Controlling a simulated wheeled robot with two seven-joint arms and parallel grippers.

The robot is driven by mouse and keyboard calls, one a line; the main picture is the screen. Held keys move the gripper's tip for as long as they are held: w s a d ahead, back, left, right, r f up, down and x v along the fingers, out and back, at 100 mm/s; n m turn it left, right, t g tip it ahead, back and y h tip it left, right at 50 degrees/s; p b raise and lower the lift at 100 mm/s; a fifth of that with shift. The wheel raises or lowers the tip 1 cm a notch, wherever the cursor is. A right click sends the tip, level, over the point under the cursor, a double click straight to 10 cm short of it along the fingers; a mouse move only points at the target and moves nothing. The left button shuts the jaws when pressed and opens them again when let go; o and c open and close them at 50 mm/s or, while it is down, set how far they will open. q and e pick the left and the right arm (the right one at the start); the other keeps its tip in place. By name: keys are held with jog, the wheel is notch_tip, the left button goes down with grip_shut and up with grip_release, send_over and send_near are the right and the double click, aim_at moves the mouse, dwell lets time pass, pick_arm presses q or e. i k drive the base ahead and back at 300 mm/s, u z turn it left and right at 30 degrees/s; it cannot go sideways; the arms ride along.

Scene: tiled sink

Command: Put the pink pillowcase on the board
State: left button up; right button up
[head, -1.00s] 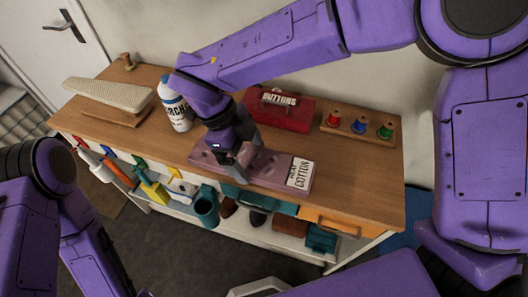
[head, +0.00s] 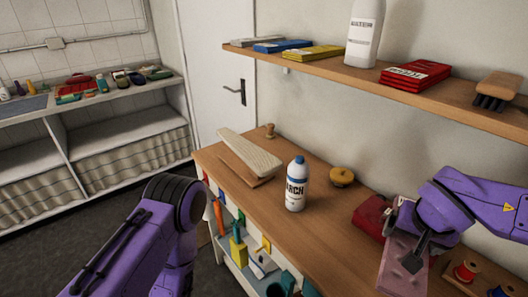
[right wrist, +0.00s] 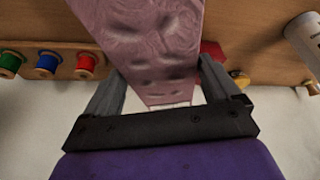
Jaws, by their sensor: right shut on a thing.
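The pink pillowcase (head: 400,272) is a folded mauve-pink slab, and it hangs tilted in my right gripper (head: 412,255) above the right part of the wooden counter. In the right wrist view the pillowcase (right wrist: 150,40) lies between the two grey fingers of the right gripper (right wrist: 160,92), which is shut on it. The board (head: 250,153) is a pale padded board on a wooden base at the far left end of the counter, well apart from the gripper. Its top looks bare. My left arm shows at lower left, but its gripper is out of view.
A white starch bottle (head: 296,188) stands between the board and my right gripper. A yellow round tin (head: 341,177) sits behind it. A red box (head: 372,216) and thread spools (head: 466,270) are near the gripper. A loaded wall shelf (head: 400,84) overhangs the counter.

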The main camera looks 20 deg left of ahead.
aim_at(243, 145)
jog(key=u, duration=0.55)
jog(key=k, duration=0.65)
jog(key=u, duration=1.15)
jog(key=i, duration=1.85)
jog(key=z, duration=1)
jog(key=i, duration=0.65)
jog(key=z, duration=0.7)
